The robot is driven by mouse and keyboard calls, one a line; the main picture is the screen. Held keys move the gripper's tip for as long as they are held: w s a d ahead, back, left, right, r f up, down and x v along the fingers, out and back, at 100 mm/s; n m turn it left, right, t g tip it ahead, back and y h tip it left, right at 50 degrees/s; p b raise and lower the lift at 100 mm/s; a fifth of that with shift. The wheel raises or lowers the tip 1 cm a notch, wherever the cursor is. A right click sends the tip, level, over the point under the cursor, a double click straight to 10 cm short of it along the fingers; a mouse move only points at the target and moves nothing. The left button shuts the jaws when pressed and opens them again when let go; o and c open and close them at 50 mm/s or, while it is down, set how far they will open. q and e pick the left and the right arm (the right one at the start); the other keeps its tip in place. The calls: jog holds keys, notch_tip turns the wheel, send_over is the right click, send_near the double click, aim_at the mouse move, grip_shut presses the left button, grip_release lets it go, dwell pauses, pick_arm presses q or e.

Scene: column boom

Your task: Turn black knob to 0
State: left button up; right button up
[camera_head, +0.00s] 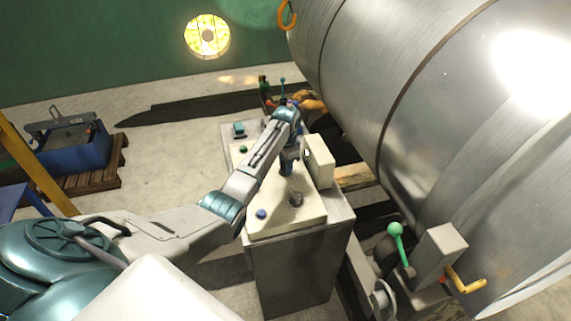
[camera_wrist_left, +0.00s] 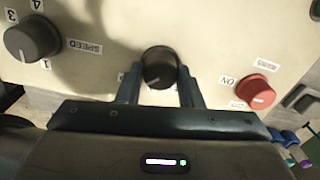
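In the left wrist view a round black knob (camera_wrist_left: 160,67) sits on the cream panel (camera_wrist_left: 215,40). The two fingers of my left gripper (camera_wrist_left: 161,85) stand on either side of it, with what looks like a narrow gap at each side. Its scale marks are mostly hidden by the fingers. A larger dark knob (camera_wrist_left: 32,40), labelled SPEED with the numbers 1, 3 and 4 visible, is to the left. In the head view my left gripper (camera_head: 289,165) is at the panel top, behind a dark knob (camera_head: 296,198). My right gripper is not in view.
A red knob (camera_wrist_left: 255,92) marked ON is right of my fingers. A blue knob (camera_head: 261,213) is at the panel's near end. A pale box (camera_head: 319,160) rises at the panel's right edge. A large metal drum (camera_head: 420,90) fills the right side.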

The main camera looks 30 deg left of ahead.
pick_arm(q)
jog(key=shift+c, duration=0.9)
jog(key=shift+r, duration=0.1)
jog(key=shift+r+n+p, duration=0.1)
jog(key=shift+n+p, duration=0.75)
jog(key=shift+n, duration=0.15)
jog(key=shift+n+p, duration=0.75)
jog(key=shift+n, duration=0.45)
jog(key=shift+w+n, duration=0.1)
jog(key=shift+n, duration=1)
jog(key=shift+a+n, duration=0.1)
jog(key=shift+n, duration=1)
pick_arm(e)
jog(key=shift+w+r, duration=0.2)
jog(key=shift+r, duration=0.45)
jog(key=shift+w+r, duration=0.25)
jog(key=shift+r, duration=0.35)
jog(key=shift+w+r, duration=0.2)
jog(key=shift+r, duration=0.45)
pick_arm(q)
jog(key=o, duration=1)
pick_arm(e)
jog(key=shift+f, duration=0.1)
